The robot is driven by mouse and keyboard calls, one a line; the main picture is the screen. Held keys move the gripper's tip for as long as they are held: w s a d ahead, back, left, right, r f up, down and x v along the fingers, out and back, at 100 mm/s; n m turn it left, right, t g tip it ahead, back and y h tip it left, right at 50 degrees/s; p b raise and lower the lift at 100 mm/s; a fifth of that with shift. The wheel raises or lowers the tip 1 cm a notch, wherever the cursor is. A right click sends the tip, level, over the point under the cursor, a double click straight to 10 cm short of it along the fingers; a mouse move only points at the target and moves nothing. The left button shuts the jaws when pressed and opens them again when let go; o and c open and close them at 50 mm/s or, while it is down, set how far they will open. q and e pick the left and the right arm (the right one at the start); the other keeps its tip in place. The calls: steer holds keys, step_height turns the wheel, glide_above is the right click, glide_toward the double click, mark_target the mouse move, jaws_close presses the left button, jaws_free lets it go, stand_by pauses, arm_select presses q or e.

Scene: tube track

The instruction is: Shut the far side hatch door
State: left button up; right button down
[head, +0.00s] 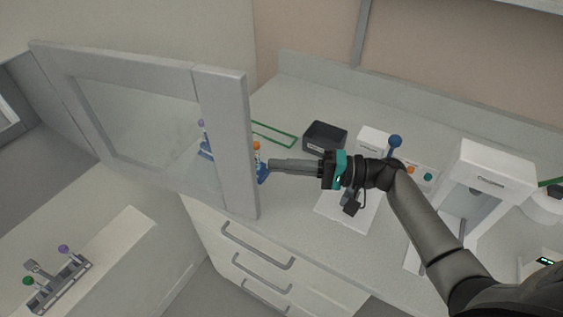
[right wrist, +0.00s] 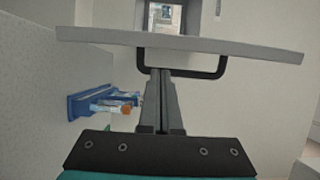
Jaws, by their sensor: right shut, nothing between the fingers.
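The hatch door (head: 225,130), a grey frame around a clear pane, stands swung open at the left of the head view. In the right wrist view the door (right wrist: 260,48) shows as a pale slab with a black bar handle (right wrist: 205,75) on the near side. My right gripper (head: 271,164) is shut and empty, pointing left at the door's free edge. In the right wrist view its fingertips (right wrist: 160,70) overlap the handle; I cannot tell whether they touch it. My left gripper is not in view.
A blue rack with tubes (right wrist: 90,103) stands beside the fingers, partly hidden behind the door in the head view. A black box (head: 325,136), a white device (head: 487,170) and a green outline (head: 275,132) are on the bench. A grey rack (head: 60,285) sits at lower left.

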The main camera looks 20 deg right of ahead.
mark_target(247, 163)
steer(key=p+x, duration=0.1)
steer(key=x, duration=0.6)
steer(key=shift+a, duration=0.1)
